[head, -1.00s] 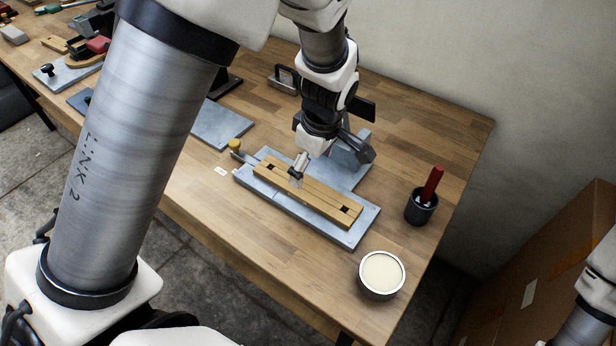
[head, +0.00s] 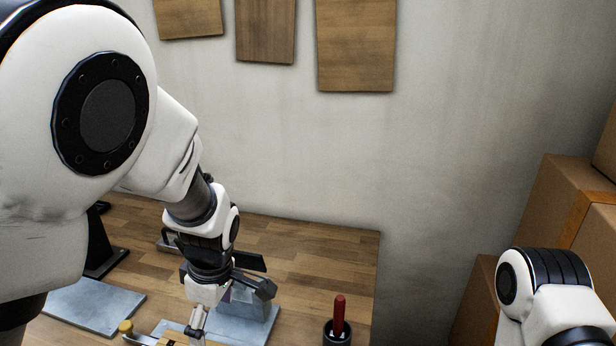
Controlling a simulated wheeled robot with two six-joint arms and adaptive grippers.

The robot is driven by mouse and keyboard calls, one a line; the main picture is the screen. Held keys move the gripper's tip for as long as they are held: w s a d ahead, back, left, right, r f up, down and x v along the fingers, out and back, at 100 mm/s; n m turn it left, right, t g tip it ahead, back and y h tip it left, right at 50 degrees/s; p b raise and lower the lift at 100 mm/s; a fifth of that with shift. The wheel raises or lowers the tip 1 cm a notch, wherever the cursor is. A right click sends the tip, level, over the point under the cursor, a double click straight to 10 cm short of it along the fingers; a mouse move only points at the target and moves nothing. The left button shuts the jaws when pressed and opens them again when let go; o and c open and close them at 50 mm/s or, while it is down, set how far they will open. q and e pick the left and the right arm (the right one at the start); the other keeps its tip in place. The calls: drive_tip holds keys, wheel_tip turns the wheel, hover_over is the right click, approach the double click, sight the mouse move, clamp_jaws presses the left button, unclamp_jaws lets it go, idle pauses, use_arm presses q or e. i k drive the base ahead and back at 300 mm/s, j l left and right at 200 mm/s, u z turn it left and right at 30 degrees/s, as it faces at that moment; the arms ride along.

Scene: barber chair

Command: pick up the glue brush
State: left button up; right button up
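The glue brush (head: 339,315) shows as a red handle standing nearly upright in a dark cup (head: 337,339) near the bottom edge of the head view. Its lower end is hidden in the cup, and the cup is cut off by the frame. My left arm reaches down to the workbench, left of the brush and clearly apart from it. The fingers at its end are too unclear against the metal fixture to tell their opening. My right arm shows only a white joint at the lower right; its gripper is out of frame.
The wooden workbench (head: 310,268) has bare room between the fixture plate (head: 255,322) and the cup. A grey plate (head: 95,305) lies at the left. A wall with hanging wooden boards (head: 355,45) stands behind. Cardboard boxes (head: 555,205) are stacked at the right.

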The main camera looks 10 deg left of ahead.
sight(336, 335)
drive_tip(key=k, duration=0.95)
